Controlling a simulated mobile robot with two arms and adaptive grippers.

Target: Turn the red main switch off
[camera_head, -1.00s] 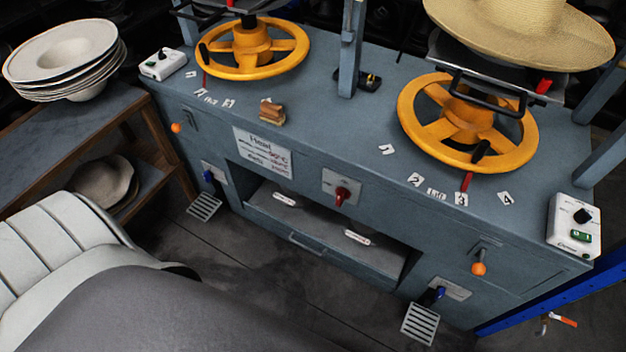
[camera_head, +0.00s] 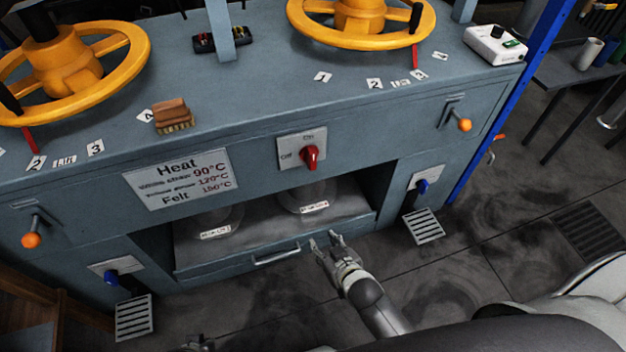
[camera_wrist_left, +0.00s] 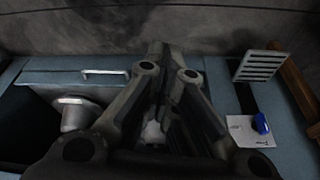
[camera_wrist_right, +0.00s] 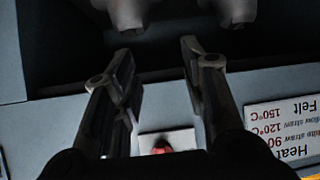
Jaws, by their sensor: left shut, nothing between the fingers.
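The red main switch (camera_head: 310,157) is a knob on a pale plate (camera_head: 288,152) on the blue-grey press front. The plate reads "On" above and "Off" to the left, and the knob looks roughly upright, towards "On". My right gripper (camera_head: 324,241) is open and empty, in front of the lower opening and below the switch in the head view. The switch (camera_wrist_right: 161,146) also shows between its fingers in the right wrist view, apart from them. My left gripper (camera_wrist_left: 168,62) is shut and empty in the left wrist view, pointing downward near the press front.
A heat sign (camera_head: 180,178) is left of the switch. A drawer handle (camera_head: 276,254) sticks out below. Yellow handwheels (camera_head: 362,22) stand on top. Floor at lower right is clear.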

